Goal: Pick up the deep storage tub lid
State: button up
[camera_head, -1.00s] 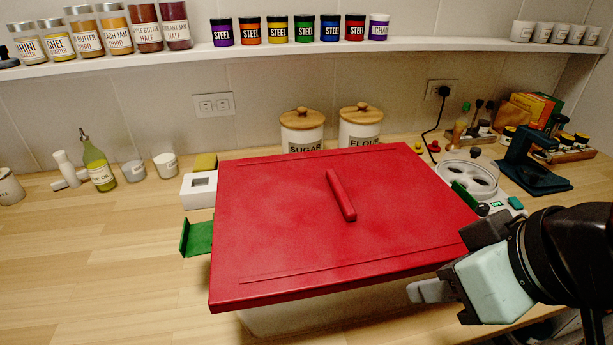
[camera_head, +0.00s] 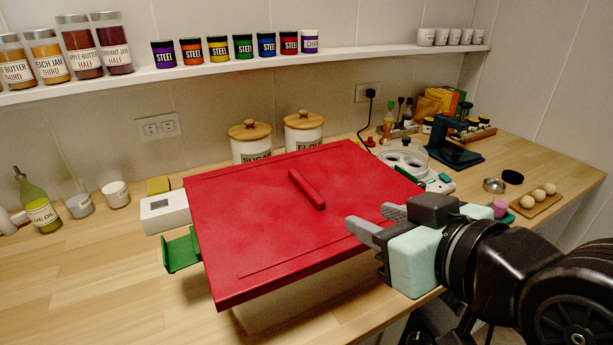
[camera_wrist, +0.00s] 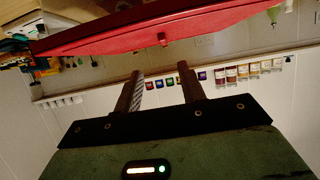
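The deep storage tub lid (camera_head: 260,240) is a large flat red panel with a raised bar handle (camera_head: 307,189) in its middle. It sits on a pale tub (camera_head: 300,301) on the wooden counter, with a green latch (camera_head: 182,250) sticking out at its left. My gripper (camera_head: 370,225) is open and empty, just above the lid's right part and to the right of the handle. In the wrist view the lid (camera_wrist: 150,30) appears upside down along the top, with its handle (camera_wrist: 163,39) ahead of the open fingers (camera_wrist: 160,82). The tub's far side is hidden.
Sugar (camera_head: 251,141) and flour (camera_head: 304,131) canisters stand just behind the lid. A white box (camera_head: 165,211) is at its left, and an egg tray (camera_head: 536,203) is at the far right. A shelf (camera_head: 220,68) with jars runs above. The left front counter is clear.

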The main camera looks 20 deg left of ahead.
jog(key=p, duration=0.3)
send_near(319, 197)
jog(key=x, duration=0.2)
jog(key=shift+w+a+f, duration=0.15)
jog(key=shift+w+f, duration=0.1)
jog(key=shift+f, duration=0.05)
jog(key=shift+p+x, duration=1.15)
jog(key=shift+x, duration=1.45)
jog(key=shift+a+r, duration=0.15)
grip_shut()
